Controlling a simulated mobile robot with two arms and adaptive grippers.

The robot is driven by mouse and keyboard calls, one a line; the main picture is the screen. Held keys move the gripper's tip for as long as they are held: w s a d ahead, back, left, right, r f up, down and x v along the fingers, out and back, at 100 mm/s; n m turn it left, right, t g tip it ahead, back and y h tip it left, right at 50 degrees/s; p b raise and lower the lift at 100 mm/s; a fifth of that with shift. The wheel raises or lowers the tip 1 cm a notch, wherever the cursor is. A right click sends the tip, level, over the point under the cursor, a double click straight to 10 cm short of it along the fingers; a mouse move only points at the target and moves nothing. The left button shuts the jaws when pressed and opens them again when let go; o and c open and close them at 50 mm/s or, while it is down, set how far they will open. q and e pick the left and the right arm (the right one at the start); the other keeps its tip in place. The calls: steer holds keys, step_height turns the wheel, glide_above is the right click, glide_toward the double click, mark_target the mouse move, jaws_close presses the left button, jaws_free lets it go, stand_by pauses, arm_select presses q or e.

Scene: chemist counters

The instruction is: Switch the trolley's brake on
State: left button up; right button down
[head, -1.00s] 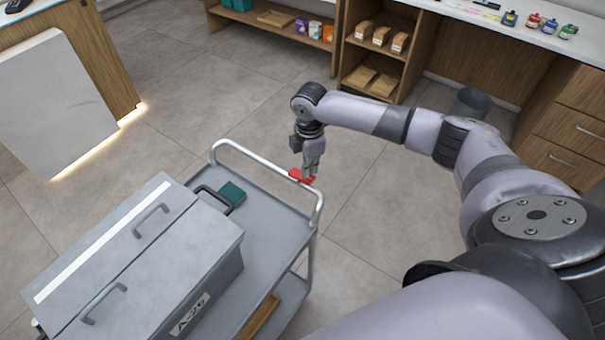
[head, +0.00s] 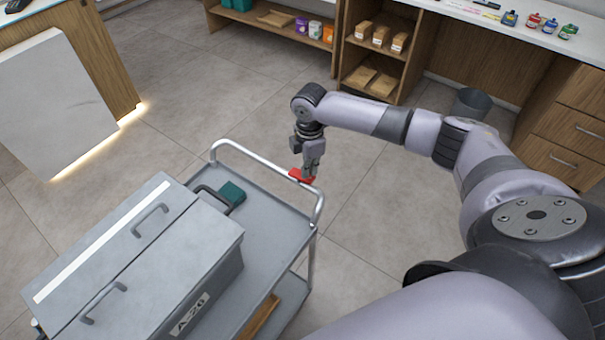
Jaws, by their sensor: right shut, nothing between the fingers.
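The grey trolley (head: 268,242) stands at the lower left, with a tubular push handle (head: 250,158) at its far end. A red brake lever (head: 297,174) sits on the right part of that handle. My right gripper (head: 308,178) points down at the red lever, shut and empty; its fingertips overlap the lever in the view. I cannot tell whether they touch it. My left gripper is not in view.
A grey lidded box (head: 190,245) and a green item (head: 232,192) are on the trolley's top. A marble-fronted counter (head: 55,105) is at left. Wooden shelves (head: 376,50) and a bin (head: 470,104) are behind. Open tiled floor surrounds the trolley.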

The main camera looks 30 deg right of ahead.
steer(key=shift+f+b, duration=0.4)
steer(key=shift+f, duration=0.65)
stand_by(0.4)
steer(key=shift+r, duration=0.1)
step_height(320, 180, up, 7)
steer(key=p, duration=0.7)
steer(key=shift+p, duration=0.4)
